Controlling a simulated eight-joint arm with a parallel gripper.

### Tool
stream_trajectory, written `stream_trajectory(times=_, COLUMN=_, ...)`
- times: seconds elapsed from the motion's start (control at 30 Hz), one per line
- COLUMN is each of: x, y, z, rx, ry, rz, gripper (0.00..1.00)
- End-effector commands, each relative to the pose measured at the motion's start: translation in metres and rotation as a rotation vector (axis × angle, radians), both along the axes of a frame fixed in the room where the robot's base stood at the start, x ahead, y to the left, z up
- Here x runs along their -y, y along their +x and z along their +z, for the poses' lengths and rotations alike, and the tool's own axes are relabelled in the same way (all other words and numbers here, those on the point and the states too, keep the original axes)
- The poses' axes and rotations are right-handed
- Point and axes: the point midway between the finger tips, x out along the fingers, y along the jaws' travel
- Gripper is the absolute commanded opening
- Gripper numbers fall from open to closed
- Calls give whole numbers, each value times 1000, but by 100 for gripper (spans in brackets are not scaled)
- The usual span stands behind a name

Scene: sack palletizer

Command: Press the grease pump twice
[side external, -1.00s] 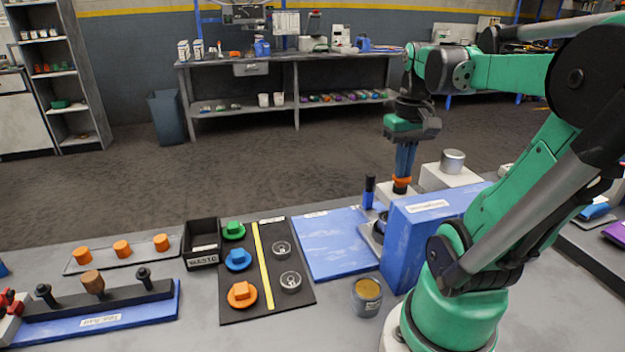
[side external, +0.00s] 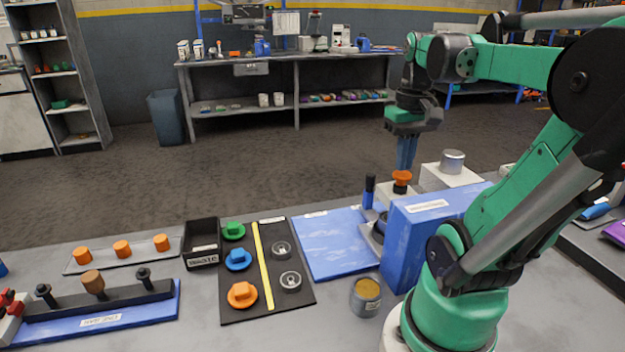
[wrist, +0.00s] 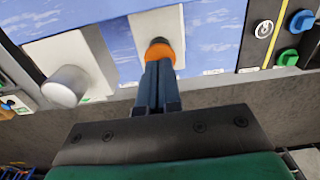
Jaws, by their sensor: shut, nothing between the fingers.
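The grease pump shows as an orange cap (side external: 401,176) on a dark stem, standing on a pale block beside a blue box. In the wrist view, the orange cap (wrist: 178,54) sits at the end of a pale plate, partly hidden by the fingers. My gripper (side external: 404,167) is shut and empty, pointing down over the cap. Its closed fingertips also show in the wrist view (wrist: 158,64). They are at or just above the cap; I cannot tell if they touch.
A blue box (side external: 430,220) stands close in front of the pump. A metal cylinder (side external: 452,161) on a white block is to its right, and a dark blue upright handle (side external: 369,190) is to its left. A grey can (side external: 366,296) stands near my base.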

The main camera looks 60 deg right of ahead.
Motion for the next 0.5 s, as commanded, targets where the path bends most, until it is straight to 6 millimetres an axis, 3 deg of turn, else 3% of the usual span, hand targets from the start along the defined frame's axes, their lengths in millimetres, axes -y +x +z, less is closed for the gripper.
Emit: stream_trajectory(times=0.5, x=0, y=0, z=-16, rx=0, ry=0, rz=0, gripper=0)
